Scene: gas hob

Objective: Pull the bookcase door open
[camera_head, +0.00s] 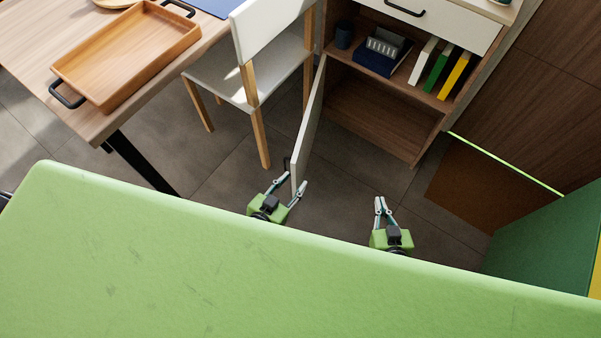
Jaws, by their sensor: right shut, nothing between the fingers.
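The bookcase (375,118) stands at the upper middle right. Its pale door (309,127) is swung wide open toward me, and the lower compartment behind it shows empty. A dark handle (287,163) shows on the left face of the door near its free edge. My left gripper (294,181) is at that free edge, its fingers spread apart on either side of the door. Whether a finger touches the door is unclear. My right gripper (382,200) is shut and empty, to the right of the door over the floor.
A white chair (262,30) with wooden legs stands close left of the door. A table (25,45) with a wooden tray (130,53) is at the upper left. Books (437,68) stand on the bookcase shelf. My green body covers the bottom. Floor (350,185) is clear between the grippers.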

